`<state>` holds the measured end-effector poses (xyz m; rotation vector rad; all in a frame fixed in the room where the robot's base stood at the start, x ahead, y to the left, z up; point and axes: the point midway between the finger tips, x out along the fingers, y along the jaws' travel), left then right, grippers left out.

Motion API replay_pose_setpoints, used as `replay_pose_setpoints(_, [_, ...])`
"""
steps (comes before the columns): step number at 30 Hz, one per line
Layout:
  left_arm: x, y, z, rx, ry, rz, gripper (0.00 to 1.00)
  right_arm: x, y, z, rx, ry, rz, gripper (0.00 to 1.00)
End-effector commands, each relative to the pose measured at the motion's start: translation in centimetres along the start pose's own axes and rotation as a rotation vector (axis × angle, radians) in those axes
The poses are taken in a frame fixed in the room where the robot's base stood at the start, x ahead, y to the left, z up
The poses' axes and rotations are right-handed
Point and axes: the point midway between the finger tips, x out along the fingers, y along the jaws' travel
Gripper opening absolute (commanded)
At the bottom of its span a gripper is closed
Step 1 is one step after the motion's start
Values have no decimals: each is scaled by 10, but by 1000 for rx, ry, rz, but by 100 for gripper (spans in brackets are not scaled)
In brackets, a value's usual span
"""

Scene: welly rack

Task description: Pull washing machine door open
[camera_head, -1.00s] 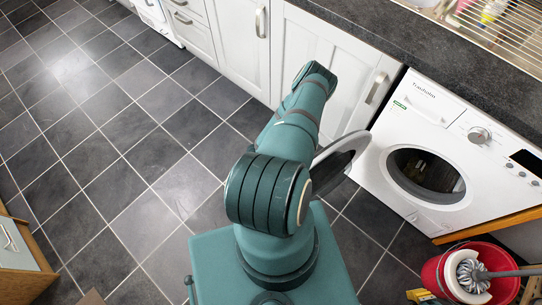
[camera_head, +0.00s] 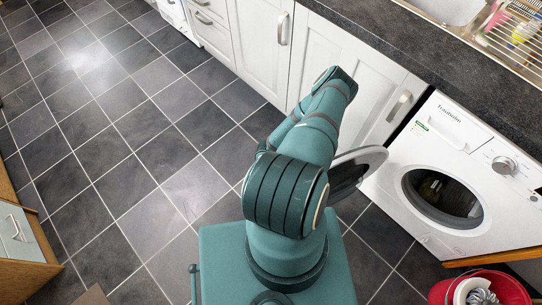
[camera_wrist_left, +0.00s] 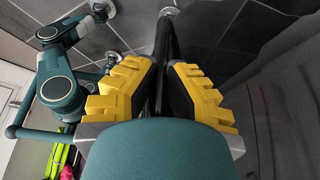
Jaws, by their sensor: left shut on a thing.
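The washing machine (camera_head: 470,160) is white and stands at the right of the head view, its dark round drum opening uncovered. Its round door (camera_head: 372,160), pale-rimmed with a dark centre, stands swung wide open to the left, partly hidden behind my left arm. My left gripper is hidden in the head view. In the left wrist view its yellow-padded fingers (camera_wrist_left: 160,88) are shut on a narrow dark part of the door (camera_wrist_left: 168,45), which runs between them. The exact contact is hard to see. My right gripper is not in view.
White cupboards (camera_head: 345,75) and a dark worktop (camera_head: 410,45) adjoin the machine. A red bucket (camera_head: 508,284) stands at the lower right, near a wooden edge. A wooden cabinet (camera_head: 20,250) is at the left. Grey tiled floor (camera_head: 130,150) lies clear between.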

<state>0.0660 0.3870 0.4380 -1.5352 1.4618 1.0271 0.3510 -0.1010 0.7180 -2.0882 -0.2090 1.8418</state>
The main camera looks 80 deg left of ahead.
Motion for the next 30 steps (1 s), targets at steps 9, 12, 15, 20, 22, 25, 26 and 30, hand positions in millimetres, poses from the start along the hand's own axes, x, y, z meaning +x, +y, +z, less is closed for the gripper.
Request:
replay_pose_setpoints(9, [0, -4, 0, 3, 0, -7, 45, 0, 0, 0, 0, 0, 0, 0])
replay_pose_setpoints(12, [0, -2, 0, 2, 0, -4, 45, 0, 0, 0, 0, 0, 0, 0])
replay_pose_setpoints(15, [0, -1, 0, 1, 0, -2, 45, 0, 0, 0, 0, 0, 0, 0])
replay_pose_setpoints(20, [-4, -1, 1, 1, -1, -1, 45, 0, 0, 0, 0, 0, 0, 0])
replay_pose_setpoints(22, [-10, -1, 1, 1, -1, 0, 45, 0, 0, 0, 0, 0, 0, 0])
replay_pose_setpoints(25, [-26, -1, 1, 0, -3, -2, 45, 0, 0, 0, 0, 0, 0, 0])
replay_pose_setpoints(26, [-32, -2, 1, 0, -3, -2, 45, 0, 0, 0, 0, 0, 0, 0])
replay_pose_setpoints(30, [-62, -2, 1, 0, -4, -3, 45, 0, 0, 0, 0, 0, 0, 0])
